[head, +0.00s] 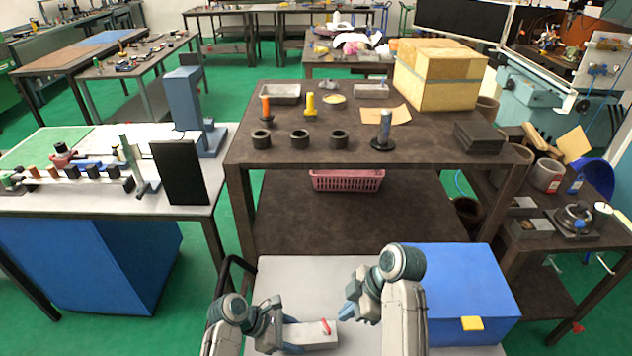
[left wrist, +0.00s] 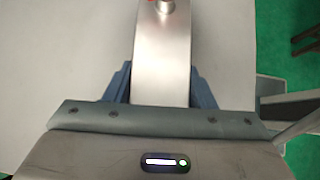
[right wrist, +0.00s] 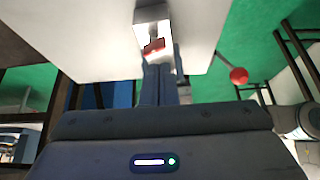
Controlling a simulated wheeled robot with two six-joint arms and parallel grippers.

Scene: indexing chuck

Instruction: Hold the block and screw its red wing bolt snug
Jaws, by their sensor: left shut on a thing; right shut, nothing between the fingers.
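The block (head: 308,338) is a pale metal bar on the light grey cart top. Its red wing bolt (head: 326,327) stands up near the block's right end. My left gripper (head: 287,337) is shut on the block, with one finger on each side in the left wrist view (left wrist: 161,85). Only a sliver of red shows at that view's top edge. My right gripper (head: 347,311) is shut and empty, above and to the right of the bolt. In the right wrist view, the red bolt (right wrist: 154,46) appears just beyond the closed fingertips (right wrist: 158,68); I cannot tell whether they touch.
A blue box (head: 455,285) stands right of my right arm. The dark workbench (head: 350,160) beyond the cart carries black rings, coloured pegs and a cardboard box (head: 440,75). A white table (head: 90,200) stands at left. The cart top (head: 300,275) behind the block is clear.

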